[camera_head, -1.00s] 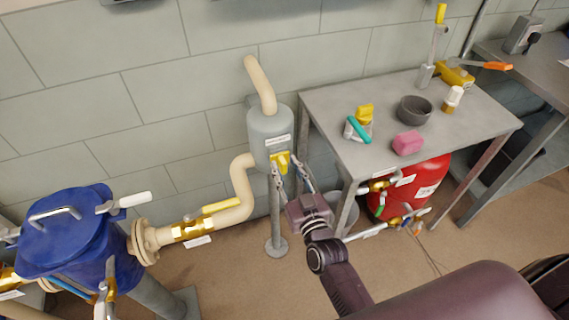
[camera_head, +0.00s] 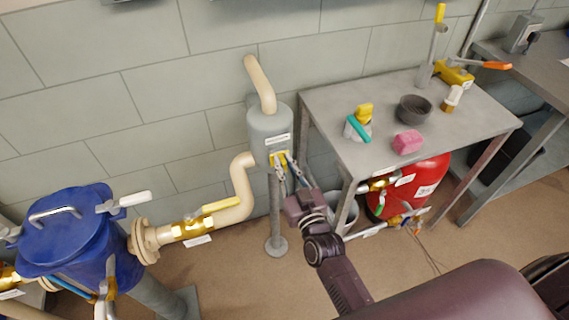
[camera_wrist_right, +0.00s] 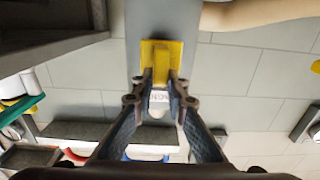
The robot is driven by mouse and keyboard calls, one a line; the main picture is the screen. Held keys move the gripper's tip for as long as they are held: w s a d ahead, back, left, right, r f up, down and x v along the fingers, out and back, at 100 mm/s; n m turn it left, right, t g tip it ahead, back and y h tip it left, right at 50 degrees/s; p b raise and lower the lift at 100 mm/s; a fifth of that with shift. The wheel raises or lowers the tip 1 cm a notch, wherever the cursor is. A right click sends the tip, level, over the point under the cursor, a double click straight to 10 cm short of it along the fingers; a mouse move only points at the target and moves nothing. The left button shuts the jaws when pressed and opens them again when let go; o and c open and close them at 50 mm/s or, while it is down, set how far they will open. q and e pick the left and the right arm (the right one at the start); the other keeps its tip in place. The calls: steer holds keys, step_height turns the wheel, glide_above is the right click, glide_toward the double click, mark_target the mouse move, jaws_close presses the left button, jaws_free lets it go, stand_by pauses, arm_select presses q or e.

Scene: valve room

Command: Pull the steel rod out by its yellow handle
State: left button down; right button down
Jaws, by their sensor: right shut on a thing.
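The yellow handle (camera_head: 279,157) is on the front of the upright grey cylinder (camera_head: 268,124), just below a white label. In the right wrist view the yellow handle (camera_wrist_right: 161,60) stands out from a square yellow plate. My right gripper (camera_head: 285,163) is shut on the yellow handle, with one finger on each side; its fingertips (camera_wrist_right: 160,82) also show in the right wrist view. The steel rod is not visible. My left gripper is not in view.
A steel table (camera_head: 340,110) stands right of the cylinder, bearing a dark bowl (camera_head: 414,108) and a pink block (camera_head: 407,142). A red tank (camera_head: 425,180) is under it. A beige pipe (camera_head: 238,200) and blue vessel (camera_head: 70,235) stand left.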

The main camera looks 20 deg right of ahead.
steer(key=s+p, duration=0.6)
steer(key=s, duration=1.2)
steer(key=shift+s+d, duration=0.25)
steer(key=shift+d, duration=0.05)
steer(key=c, duration=1.9)
jaws_free()
steer(key=shift+c, duration=0.2)
steer(key=s, duration=1.2)
steer(key=shift+d, duration=0.2)
